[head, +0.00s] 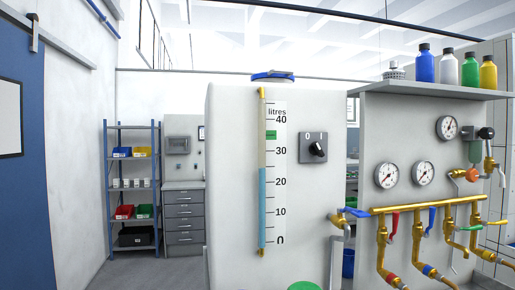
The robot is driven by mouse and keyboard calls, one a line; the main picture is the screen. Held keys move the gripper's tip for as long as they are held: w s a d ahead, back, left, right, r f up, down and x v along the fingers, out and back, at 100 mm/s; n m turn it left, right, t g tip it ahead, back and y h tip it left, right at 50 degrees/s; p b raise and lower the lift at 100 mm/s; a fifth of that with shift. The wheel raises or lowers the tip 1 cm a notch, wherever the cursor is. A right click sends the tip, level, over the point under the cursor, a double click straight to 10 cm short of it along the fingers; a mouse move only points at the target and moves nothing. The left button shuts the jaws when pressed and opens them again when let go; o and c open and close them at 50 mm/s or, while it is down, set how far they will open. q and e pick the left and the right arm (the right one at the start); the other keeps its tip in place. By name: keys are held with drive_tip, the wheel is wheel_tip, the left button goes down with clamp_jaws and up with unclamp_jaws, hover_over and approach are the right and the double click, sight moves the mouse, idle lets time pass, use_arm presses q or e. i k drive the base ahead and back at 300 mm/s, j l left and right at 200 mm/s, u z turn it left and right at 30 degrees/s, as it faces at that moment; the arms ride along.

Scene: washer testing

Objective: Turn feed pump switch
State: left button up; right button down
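The switch is a grey square plate (306,155) with a black rotary knob (318,149), on the front of a large off-white tank (231,170). The plate has a "0" at upper left and an "I" at upper right. The knob sits to the right of the plate's middle and looks tilted; I cannot tell for sure which mark it points at. Left of the switch is a sight tube marked in litres (262,210), with blue liquid to about 25 and a green marker (271,135) near 35. Neither of my grippers is in view.
To the right, a panel carries round gauges (387,175) and a brass manifold (425,206) with coloured valve levers sticking out. A shelf above (435,91) holds several bottles. A blue-framed rack (133,170) and grey drawers (184,220) stand behind. The space before the switch looks clear.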

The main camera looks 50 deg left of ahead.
sight(314, 149)
drive_tip(key=u, duration=1.3)
